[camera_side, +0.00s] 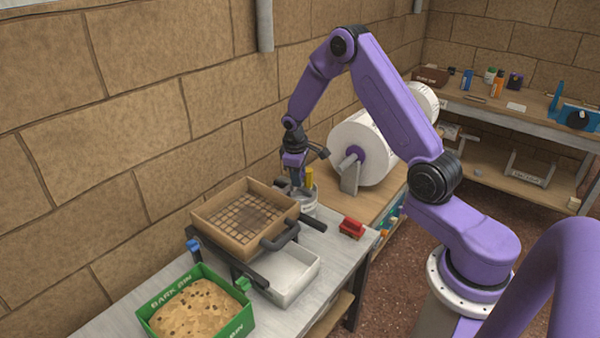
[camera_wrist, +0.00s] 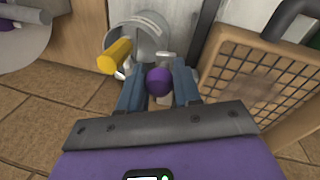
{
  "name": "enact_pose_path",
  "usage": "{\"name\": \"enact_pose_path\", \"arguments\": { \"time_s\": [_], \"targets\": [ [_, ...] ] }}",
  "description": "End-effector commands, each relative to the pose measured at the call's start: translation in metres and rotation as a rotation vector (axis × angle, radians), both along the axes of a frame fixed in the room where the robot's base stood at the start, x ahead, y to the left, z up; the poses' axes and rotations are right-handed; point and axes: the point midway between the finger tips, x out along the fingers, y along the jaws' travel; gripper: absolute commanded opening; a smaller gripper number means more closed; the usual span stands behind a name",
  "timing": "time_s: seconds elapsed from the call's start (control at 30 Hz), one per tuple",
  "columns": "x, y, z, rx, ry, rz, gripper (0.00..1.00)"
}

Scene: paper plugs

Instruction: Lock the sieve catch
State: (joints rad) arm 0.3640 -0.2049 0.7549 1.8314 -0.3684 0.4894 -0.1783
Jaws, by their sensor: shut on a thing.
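The sieve (camera_side: 215,222) is a brown wooden frame with a mesh floor and a dark handle (camera_side: 281,236), sitting on dark rails over a white tray (camera_side: 300,275). In the wrist view its frame (camera_wrist: 212,62) and mesh are at the right. My gripper (camera_side: 297,186) is low beyond the sieve's far right corner. In the wrist view my gripper (camera_wrist: 159,88) has its fingers on both sides of a round purple knob (camera_wrist: 159,80) and is shut on it. The knob's stem and what it joins are hidden, so I cannot tell the catch's position.
A green bark bin (camera_side: 238,325) is at the front left, and a red object (camera_side: 351,228) is on the bench. A large white roll (camera_side: 362,148) stands to the right of my gripper.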

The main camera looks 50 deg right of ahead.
Motion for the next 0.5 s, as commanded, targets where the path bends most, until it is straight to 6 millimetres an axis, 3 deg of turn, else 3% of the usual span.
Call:
{"name": "enact_pose_path", "arguments": {
  "time_s": [0.5],
  "targets": [
    [0.0014,0.012,-0.0007,0.003,-0.005,-0.151,0.0]
  ]
}}
